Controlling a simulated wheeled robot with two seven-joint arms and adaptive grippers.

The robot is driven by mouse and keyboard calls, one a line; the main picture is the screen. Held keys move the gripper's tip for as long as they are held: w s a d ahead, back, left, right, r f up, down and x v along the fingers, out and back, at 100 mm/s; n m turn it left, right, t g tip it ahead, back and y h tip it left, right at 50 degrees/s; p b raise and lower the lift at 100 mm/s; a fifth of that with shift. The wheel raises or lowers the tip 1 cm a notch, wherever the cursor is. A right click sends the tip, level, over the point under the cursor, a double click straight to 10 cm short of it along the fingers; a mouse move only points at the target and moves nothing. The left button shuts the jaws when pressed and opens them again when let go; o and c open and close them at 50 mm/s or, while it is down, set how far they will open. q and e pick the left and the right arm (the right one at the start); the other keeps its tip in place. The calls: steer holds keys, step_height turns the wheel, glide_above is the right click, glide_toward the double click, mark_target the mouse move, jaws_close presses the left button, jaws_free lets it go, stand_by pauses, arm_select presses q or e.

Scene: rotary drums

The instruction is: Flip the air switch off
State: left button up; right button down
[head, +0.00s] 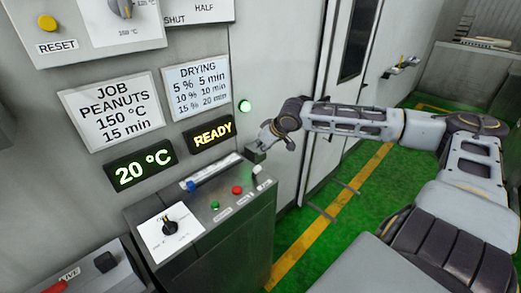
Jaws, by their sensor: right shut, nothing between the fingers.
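A small pedestal console (240,224) stands in front of the machine wall. Its sloped top carries a green button (215,205), a red button (237,189), a small pale toggle-like part (257,171) at the right end and a black rotary knob (169,226) on a white plate. The small labels are too blurred to read, so I cannot tell which control is the air switch or its position. My right gripper (256,153) is shut and empty, just above the console's right end, close to the pale part. I cannot tell whether they touch. My left gripper is not in view.
Above the console are a job card (112,110), a drying card (196,86), a "20 °C" display (140,165), a lit "READY" display (208,133) and a glowing green lamp (245,106). A red-handled box (88,279) stands lower left. Green floor lies open to the right.

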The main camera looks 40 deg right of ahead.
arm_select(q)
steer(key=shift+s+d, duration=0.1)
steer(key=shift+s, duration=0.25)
arm_select(e)
steer(key=shift+s+d+r, duration=0.1)
steer(key=shift+s+r, duration=0.3)
steer(key=shift+s, duration=0.2)
